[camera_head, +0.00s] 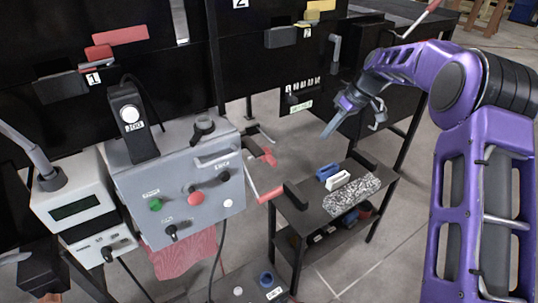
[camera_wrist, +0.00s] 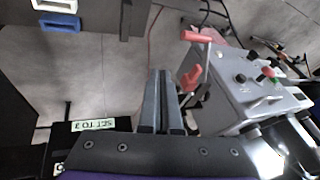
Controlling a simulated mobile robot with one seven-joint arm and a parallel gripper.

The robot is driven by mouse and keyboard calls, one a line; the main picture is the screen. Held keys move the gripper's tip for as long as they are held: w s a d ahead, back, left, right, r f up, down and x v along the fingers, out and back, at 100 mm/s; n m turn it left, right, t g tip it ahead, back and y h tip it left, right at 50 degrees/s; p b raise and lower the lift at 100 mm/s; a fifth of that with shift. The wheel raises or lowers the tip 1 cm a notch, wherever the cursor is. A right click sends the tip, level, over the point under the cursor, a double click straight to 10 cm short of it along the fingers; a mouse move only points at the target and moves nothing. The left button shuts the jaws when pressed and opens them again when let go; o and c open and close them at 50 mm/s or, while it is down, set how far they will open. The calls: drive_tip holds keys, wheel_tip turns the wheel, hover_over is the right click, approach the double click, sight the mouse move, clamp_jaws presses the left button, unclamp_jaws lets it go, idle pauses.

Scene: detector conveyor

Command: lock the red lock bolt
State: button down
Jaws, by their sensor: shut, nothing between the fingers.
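A red block-shaped part that looks like the red lock bolt (camera_head: 98,52) sits on the black panel at the upper left, above a label reading 1. A separate flat red plate (camera_head: 120,36) is beside it. Whether the bolt is locked, I cannot tell. My gripper (camera_head: 327,132) is shut and empty, in the air well to the right of the bolt, above and behind the small black table. In the wrist view my gripper's fingers (camera_wrist: 162,80) are together, with nothing between them. The bolt is not recognizable in the wrist view.
A grey control box (camera_head: 180,180) with knobs and buttons stands in front of the panels. Red handles (camera_head: 265,190) project from its right side; one also shows in the wrist view (camera_wrist: 192,78). A small black table (camera_head: 300,215) holds blue and white blocks.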

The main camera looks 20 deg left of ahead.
sight(273, 160)
drive_tip(key=a+y, duration=0.2)
drive_tip(key=a, duration=0.1)
drive_tip(key=shift+s+m+g, duration=0.15)
drive_tip(key=shift+m+g, duration=0.15)
drive_tip(key=s+a+f+b, duration=0.1)
drive_tip(key=s+a+f, duration=0.3)
drive_tip(key=a+f, duration=0.4)
drive_tip(key=shift+a, duration=0.25)
drive_tip(key=shift+s, duration=0.1)
drive_tip(key=shift+s+a+b, duration=0.65)
drive_tip(key=shift+s+a, duration=0.4)
drive_tip(key=shift+s, duration=0.1)
